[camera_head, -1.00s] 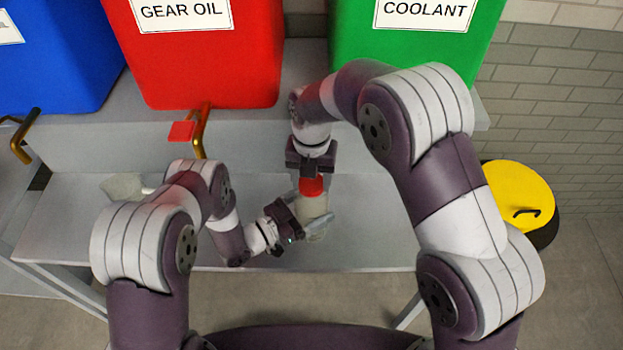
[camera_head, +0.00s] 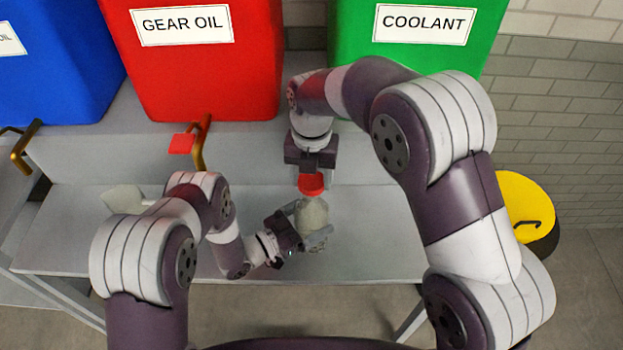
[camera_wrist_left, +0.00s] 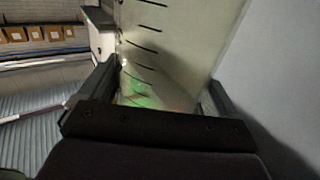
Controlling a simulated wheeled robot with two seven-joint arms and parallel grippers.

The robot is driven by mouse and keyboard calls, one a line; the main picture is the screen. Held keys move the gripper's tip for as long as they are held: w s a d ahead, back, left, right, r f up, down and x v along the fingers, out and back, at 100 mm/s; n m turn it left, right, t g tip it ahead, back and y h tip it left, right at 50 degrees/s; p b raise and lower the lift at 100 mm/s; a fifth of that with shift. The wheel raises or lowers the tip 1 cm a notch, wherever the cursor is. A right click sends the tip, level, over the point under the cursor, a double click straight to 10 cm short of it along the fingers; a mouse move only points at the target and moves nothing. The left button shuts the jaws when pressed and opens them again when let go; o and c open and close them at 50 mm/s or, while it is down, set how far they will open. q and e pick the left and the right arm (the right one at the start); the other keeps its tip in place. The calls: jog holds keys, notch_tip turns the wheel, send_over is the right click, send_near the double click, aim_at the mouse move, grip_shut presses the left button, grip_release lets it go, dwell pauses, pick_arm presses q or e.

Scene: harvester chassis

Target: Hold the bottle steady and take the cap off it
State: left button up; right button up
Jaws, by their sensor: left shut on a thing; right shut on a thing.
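The pale bottle (camera_head: 313,212) stands over the grey bench. Its translucent side with dark scale marks fills the middle of the left wrist view (camera_wrist_left: 185,45). My left gripper (camera_head: 311,226) is shut on the bottle's body from the left, one finger on each side. The red cap (camera_head: 311,185) is right above the bottle's rounded top. My right gripper (camera_head: 311,177) points down from above and is shut on the cap. I cannot tell whether the cap still touches the neck.
Red gear oil (camera_head: 205,65), green coolant (camera_head: 415,55) and blue (camera_head: 50,60) containers stand behind on a raised shelf. A pale object (camera_head: 122,199) lies at the left. The bench (camera_head: 375,240) is clear at right.

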pick_arm(q)
jog(key=o, duration=1.8)
jog(key=shift+c, duration=0.2)
pick_arm(e)
notch_tip(320, 180, down, 2)
jog(key=shift+b, duration=0.95)
pick_arm(q)
jog(key=v, duration=1.2)
